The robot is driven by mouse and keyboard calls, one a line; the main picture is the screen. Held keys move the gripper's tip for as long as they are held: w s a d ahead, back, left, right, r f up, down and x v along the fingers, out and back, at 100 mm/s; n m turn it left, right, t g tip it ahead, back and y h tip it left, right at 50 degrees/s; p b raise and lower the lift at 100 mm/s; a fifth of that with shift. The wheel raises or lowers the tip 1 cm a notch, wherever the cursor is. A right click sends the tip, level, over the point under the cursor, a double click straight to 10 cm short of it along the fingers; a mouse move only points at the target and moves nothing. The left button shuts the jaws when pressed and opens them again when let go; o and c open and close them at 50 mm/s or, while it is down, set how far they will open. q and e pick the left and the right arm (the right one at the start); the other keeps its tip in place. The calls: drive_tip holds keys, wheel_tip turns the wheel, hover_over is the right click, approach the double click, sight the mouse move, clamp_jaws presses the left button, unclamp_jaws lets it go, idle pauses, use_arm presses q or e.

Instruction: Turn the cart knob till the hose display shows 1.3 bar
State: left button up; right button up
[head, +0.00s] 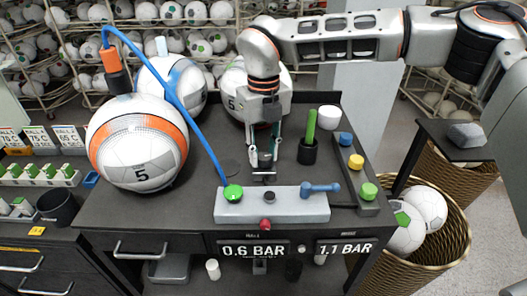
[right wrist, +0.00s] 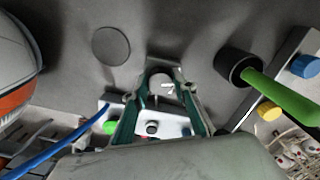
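A light grey control panel (head: 290,208) lies along the front of the dark cart top. It carries a green round fitting (head: 232,193) at the blue hose's end, a small black knob (head: 269,195) in the middle and a blue lever (head: 320,188). A red knob (head: 266,224) is on its front. Below, the left display (head: 252,250) reads 0.6 BAR and the right display (head: 345,248) reads 1.1 BAR; their small labels are unreadable. My right gripper (head: 264,163) points down just behind the panel, open and empty. In the right wrist view, the black knob (right wrist: 152,127) shows between its fingers.
A large orange-striped ball (head: 137,143) stands left on the cart, with others behind. The blue hose (head: 170,95) arches over it. A black cup with a green stick (head: 308,150) and a strip of coloured buttons (head: 356,162) stand to the right.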

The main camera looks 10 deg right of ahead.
drive_tip(key=shift+o, duration=0.2)
drive_tip(key=shift+f+m+b, duration=0.1)
drive_tip(key=shift+m+b, duration=0.7)
drive_tip(key=shift+b, duration=0.1)
drive_tip(key=m+b, duration=0.2)
drive_tip(key=m, duration=0.1)
drive_tip(key=m+b, duration=0.1)
drive_tip(key=m, duration=0.2)
drive_tip(key=shift+d+m, duration=0.1)
drive_tip(key=shift+m, duration=0.3)
drive_tip(key=shift+m+b, duration=0.45)
drive_tip(key=shift+m, duration=0.75)
drive_tip(key=shift+r+m, duration=0.2)
drive_tip(key=shift+m, duration=0.1)
drive_tip(key=o, duration=1.1)
